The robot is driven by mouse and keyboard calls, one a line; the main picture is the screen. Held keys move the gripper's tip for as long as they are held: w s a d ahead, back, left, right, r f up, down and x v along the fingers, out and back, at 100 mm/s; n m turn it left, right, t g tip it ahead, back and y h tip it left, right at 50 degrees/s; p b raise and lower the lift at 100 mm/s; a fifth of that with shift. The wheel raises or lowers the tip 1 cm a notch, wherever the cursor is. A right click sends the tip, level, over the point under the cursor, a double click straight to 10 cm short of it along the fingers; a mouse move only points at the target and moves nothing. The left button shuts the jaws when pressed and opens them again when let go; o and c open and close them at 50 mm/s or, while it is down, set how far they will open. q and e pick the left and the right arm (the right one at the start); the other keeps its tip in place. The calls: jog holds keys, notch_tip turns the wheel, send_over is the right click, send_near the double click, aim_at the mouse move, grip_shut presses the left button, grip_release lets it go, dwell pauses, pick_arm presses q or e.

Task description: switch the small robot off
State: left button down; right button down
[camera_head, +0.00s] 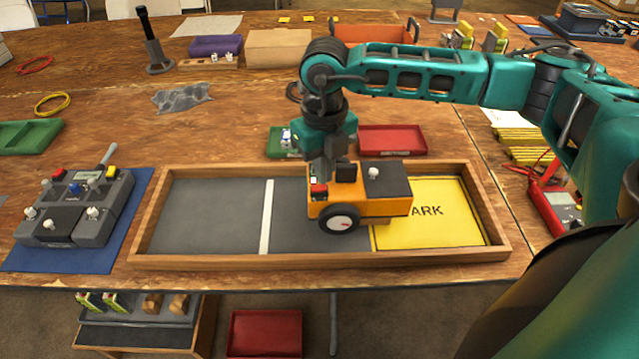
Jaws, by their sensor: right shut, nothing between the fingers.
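The small robot (392,206) is an orange wheeled box with a dark top, a white knob and a red button or switch (318,189) at its left end. It stands in the wooden-framed pit (320,263), partly over the yellow PARK pad (450,213). My right gripper (330,178) points down at the left part of the small robot's top, close beside the red part. It is shut and empty. Whether its tips touch the small robot I cannot tell. My left gripper is not in view.
A grey control box (75,230) with several knobs sits on a blue mat left of the pit. A red tray (393,140) and a green tray (277,150) lie behind the pit. A red device (553,206) lies to the right. The pit's left half is clear.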

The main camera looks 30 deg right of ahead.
jog(key=shift+f+b, duration=0.85)
jog(key=shift+f, duration=0.15)
dwell(0.4)
jog(key=shift+s, duration=0.1)
jog(key=shift+r+p, duration=1.55)
jog(key=shift+r, duration=0.7)
jog(key=shift+r+p, duration=0.85)
jog(key=shift+r, duration=0.45)
jog(key=shift+f, duration=0.1)
